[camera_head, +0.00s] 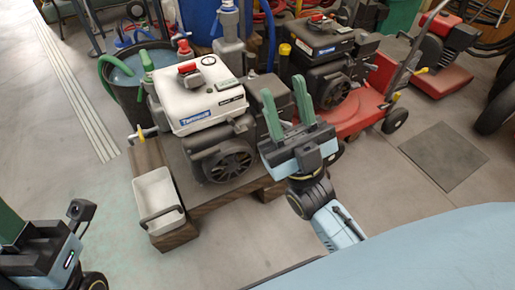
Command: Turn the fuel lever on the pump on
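A white-tanked engine unit (200,95) with a red cap, blue label and dark round recoil cover sits on a wooden pallet (215,203). It looks like the pump, with a grey pipe fitting (229,52) behind it. A small yellow-ended handle (142,134) sticks out at its left; I cannot tell whether this is the fuel lever or how it is set. My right gripper (289,105), with green fingers, is open and empty in front of the unit's right side, apparently above it. My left gripper (12,226) is at the lower left, partly cut off.
A grey-white bin (158,195) with a dark handle stands at the pallet's left front. A black tub of water (124,75) with a green hose is behind left. A red machine (360,105) with a dark engine (325,50) stands right. Floor is clear in front.

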